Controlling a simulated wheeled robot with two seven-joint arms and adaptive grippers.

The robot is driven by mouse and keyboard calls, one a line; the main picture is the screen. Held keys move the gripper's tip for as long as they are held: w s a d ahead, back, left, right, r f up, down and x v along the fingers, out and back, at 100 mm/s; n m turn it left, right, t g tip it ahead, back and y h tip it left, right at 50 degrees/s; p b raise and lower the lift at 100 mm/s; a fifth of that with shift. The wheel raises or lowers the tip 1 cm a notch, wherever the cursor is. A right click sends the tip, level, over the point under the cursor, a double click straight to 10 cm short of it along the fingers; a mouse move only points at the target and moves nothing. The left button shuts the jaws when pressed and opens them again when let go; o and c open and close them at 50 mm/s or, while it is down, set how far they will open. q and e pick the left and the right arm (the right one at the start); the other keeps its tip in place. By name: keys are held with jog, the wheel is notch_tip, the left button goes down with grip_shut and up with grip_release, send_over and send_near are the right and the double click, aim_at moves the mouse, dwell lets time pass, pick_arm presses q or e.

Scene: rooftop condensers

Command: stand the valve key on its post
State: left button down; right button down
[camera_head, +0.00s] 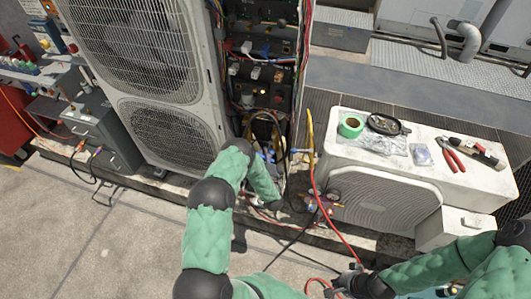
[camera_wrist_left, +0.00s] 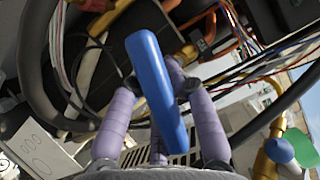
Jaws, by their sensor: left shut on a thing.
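A blue bar-shaped handle, which I take to be the valve key (camera_wrist_left: 160,90), lies tilted between the purple fingers of my left gripper (camera_wrist_left: 152,82) in the left wrist view. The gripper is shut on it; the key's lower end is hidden. In the head view my left gripper (camera_head: 276,203) is low at the foot of the open condenser cabinet, and the key does not show clearly there. Brass fittings (camera_wrist_left: 187,52) lie just beyond the key; I cannot tell which part is the post. My right gripper (camera_head: 348,285) is at the bottom edge, its fingers unclear.
The tall condenser (camera_head: 160,125) and its wired cabinet (camera_head: 265,75) stand around my left gripper, with loose cables close by. A red hose (camera_head: 328,215) runs past a gauge set. The low white unit (camera_head: 430,190) carries green tape (camera_head: 351,125) and red pliers (camera_head: 449,155).

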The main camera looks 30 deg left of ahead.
pick_arm(q)
jog(key=shift+s+d+p, duration=0.2)
jog(key=shift+s+p, duration=0.05)
jog(key=shift+s, duration=0.65)
jog(key=shift+s+d+p, duration=0.2)
jog(key=shift+s+p, duration=0.05)
jog(key=shift+s, duration=0.6)
